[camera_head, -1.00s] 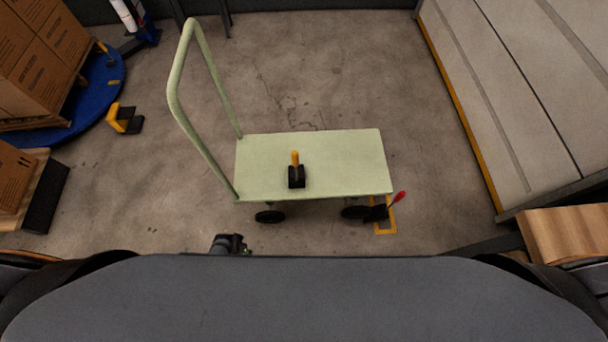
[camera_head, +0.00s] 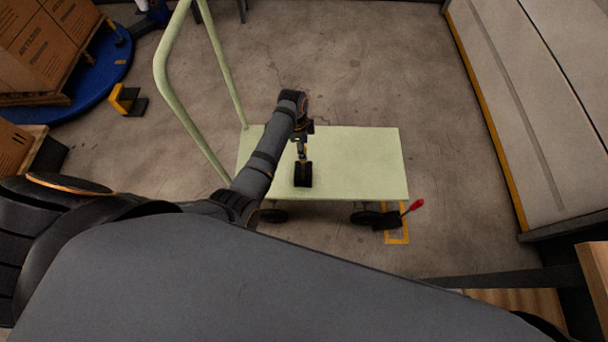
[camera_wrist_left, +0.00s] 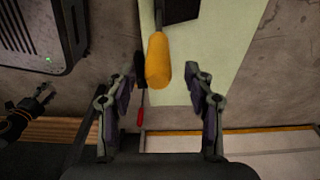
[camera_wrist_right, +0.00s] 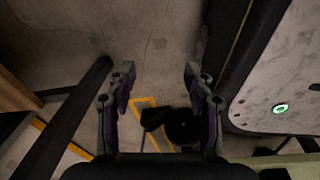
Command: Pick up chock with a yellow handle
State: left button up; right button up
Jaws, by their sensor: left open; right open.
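The chock with a yellow handle is a black block (camera_head: 303,176) standing on the pale green cart deck (camera_head: 360,160). My left gripper (camera_head: 302,150) is above it in the head view and covers most of the handle. In the left wrist view the yellow handle (camera_wrist_left: 158,60) points toward my open left gripper (camera_wrist_left: 160,82), its end near the gap between the fingertips. The black body (camera_wrist_left: 178,10) is cut off by the top edge. My right gripper (camera_wrist_right: 160,75) is open and empty in its wrist view, with floor beyond it.
The cart has a tall green handle (camera_head: 165,75) at its left. A red-handled chock (camera_head: 415,206) lies by the cart's right wheel, at a yellow floor marking (camera_head: 398,238). A yellow-and-black item (camera_head: 128,100) stands on the floor near the blue turntable (camera_head: 112,75).

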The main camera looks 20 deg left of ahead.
pick_arm(q)
jog(key=shift+f, duration=0.35)
notch_tip(320, 180, down, 4)
jog(key=shift+d+f+b, duration=0.1)
jog(key=shift+d+b, duration=0.05)
jog(key=shift+b, duration=0.7)
jog(key=shift+f, duration=0.25)
grip_shut()
jog(key=shift+r, duration=0.15)
pick_arm(e)
jog(key=shift+w+a+f, duration=0.1)
jog(key=shift+w+f, duration=0.15)
jog(key=shift+w, duration=0.3)
jog(key=shift+w+f, duration=0.25)
jog(key=shift+w, duration=0.3)
